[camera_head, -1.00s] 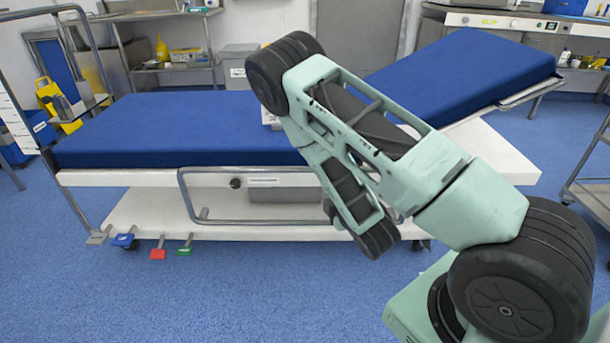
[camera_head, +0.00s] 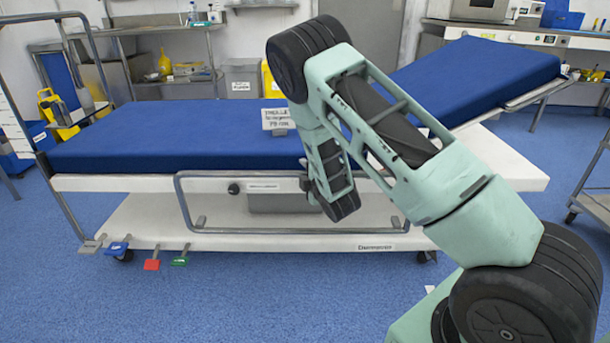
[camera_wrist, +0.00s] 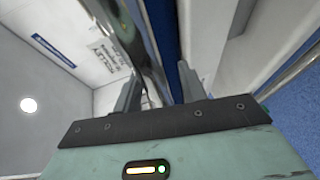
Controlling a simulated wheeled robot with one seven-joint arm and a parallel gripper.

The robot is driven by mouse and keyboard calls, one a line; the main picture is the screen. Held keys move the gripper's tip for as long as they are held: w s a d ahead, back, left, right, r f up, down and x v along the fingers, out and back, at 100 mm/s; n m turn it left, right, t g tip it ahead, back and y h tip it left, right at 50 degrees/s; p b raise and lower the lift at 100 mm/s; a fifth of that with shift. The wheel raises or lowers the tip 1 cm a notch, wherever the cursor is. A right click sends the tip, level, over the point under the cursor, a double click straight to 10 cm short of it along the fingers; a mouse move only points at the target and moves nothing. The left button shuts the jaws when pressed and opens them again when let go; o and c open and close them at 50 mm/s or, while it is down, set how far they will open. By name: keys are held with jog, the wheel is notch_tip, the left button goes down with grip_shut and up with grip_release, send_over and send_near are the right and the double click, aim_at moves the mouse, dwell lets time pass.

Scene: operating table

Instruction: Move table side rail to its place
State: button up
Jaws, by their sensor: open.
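The table side rail (camera_head: 180,205) is a grey metal tube loop on the near long side of the operating table (camera_head: 90,184). It hangs low, its top bar near the bottom edge of the blue mattress (camera_head: 150,135). In the wrist view a shiny grey bar, apparently the rail (camera_wrist: 152,72), runs between the two fingers of my gripper (camera_wrist: 158,82). The fingers are apart, one on each side of it; I cannot tell whether either touches.
A white sign (camera_head: 278,120) stands at the mattress beside my arm. Coloured pedals (camera_head: 152,264) stick out at the lower left of the table. A metal trolley (camera_head: 592,200) stands at the right. The blue floor in front of the table is clear.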

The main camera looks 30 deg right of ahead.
jog(key=shift+w, duration=0.25)
grip_shut()
notch_tip(320, 180, up, 22)
jog(key=p, duration=1.4)
jog(key=shift+r+p, duration=0.2)
jog(key=shift+p, duration=0.15)
jog(key=shift+r, duration=0.1)
grip_release()
